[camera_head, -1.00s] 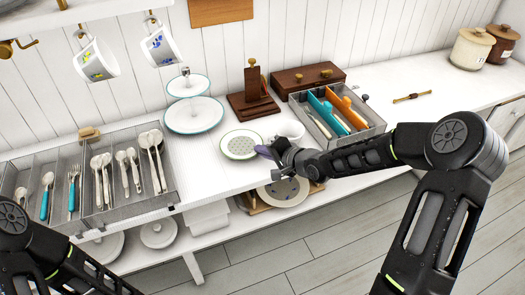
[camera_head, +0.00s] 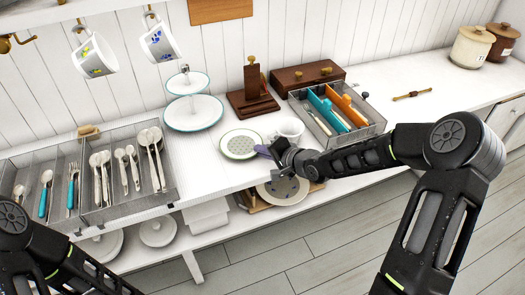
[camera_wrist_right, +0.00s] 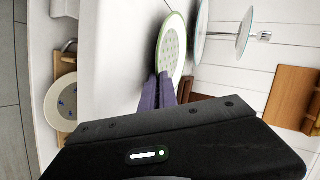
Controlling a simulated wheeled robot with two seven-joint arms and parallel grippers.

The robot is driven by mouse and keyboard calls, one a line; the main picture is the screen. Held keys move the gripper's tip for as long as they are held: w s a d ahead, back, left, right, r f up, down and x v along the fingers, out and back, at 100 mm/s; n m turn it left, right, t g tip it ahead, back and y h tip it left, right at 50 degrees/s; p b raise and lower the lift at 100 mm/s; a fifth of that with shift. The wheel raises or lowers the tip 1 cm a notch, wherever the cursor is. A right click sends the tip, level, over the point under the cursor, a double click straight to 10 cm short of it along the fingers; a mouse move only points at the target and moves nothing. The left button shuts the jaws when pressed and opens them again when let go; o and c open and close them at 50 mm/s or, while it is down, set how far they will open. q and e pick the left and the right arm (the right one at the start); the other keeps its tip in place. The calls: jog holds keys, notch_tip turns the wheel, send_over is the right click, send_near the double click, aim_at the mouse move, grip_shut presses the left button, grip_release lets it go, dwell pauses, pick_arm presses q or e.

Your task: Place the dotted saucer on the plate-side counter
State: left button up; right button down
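The dotted saucer (camera_head: 238,144), white with a green rim and small dots, is at the front of the white counter (camera_head: 212,180), left of the white cup. It also shows in the right wrist view (camera_wrist_right: 173,42). My right gripper (camera_head: 264,152) is at the saucer's right edge. In the right wrist view its purple fingers (camera_wrist_right: 159,90) are close together with the rim between them, so it looks shut on the saucer. Whether the saucer is lifted off the counter is hard to tell. My left arm is at the lower left; its gripper is out of view.
A white cup (camera_head: 290,128) stands just behind my right gripper. A two-tier stand (camera_head: 193,114), a wooden holder (camera_head: 252,103) and a cutlery tray (camera_head: 373,127) stand around. A spotted plate (camera_head: 283,193) is on the lower shelf. Clear counter lies left of the saucer.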

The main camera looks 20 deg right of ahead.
jog(key=shift+s+f, duration=0.35)
jog(key=shift+f, duration=0.4)
jog(key=c, duration=1.6)
grip_release()
jog(key=shift+s, duration=0.1)
jog(key=shift+o, duration=0.2)
jog(key=shift+s+d+r, duration=0.1)
jog(key=shift+s+d, duration=0.05)
jog(key=shift+d, duration=0.05)
jog(key=v, duration=0.2)
jog(key=p+v, duration=0.1)
jog(key=v, duration=0.1)
jog(key=r+v, duration=0.1)
jog(key=v, duration=0.1)
jog(key=shift+d+r, duration=0.1)
jog(key=shift+r, duration=0.1)
jog(key=shift+s+r+p, duration=0.2)
jog(key=shift+r+p, duration=0.05)
jog(key=shift+p, duration=0.05)
